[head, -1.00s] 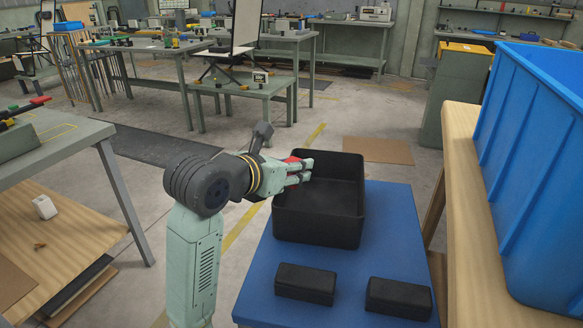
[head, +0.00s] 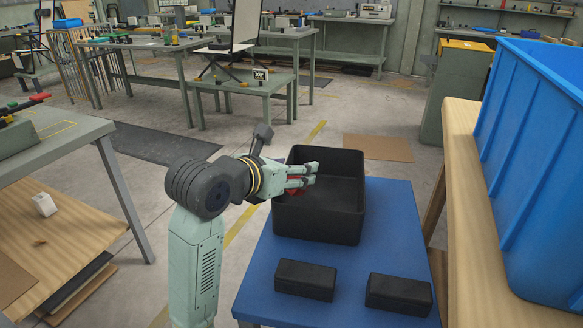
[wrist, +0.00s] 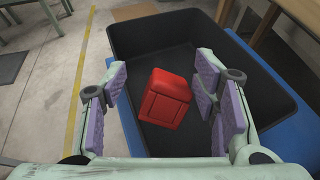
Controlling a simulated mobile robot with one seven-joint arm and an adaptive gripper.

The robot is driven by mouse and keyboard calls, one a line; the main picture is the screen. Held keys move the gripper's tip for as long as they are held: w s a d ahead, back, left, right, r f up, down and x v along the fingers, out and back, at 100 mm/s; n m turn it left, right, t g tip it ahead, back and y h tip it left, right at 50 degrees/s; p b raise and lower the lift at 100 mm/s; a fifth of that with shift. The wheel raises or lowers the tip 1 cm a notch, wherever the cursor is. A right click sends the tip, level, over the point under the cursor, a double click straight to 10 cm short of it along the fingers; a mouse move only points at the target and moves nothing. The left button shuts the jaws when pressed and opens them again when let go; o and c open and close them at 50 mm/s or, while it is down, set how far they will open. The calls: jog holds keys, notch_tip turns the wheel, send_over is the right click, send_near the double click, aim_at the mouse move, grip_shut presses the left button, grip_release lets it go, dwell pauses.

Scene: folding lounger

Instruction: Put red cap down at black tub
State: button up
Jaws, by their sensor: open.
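The red cap (wrist: 166,97) is a boxy red piece in the wrist view. It shows between my spread fingers, apart from both, over or on the floor of the black tub (wrist: 262,66). In the head view only a bit of the cap (head: 292,190) shows below my fingers. The black tub (head: 318,218) stands on a blue tabletop. My gripper (head: 314,174) is open at the tub's left side, with its fingertips over the tub. It also shows in the wrist view (wrist: 164,90). I cannot tell whether the cap touches the tub floor.
Two black blocks (head: 305,280) (head: 398,295) lie on the blue table (head: 390,215) in front of the tub. A large blue bin (head: 535,170) stands on a wooden surface at the right. A grey-green bench (head: 65,150) is at the left.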

jog(key=shift+r, duration=0.1)
jog(key=shift+r+p, duration=0.3)
jog(key=shift+p, duration=0.15)
jog(key=b+v, duration=0.2)
jog(key=v, duration=1)
jog(key=shift+f, duration=0.25)
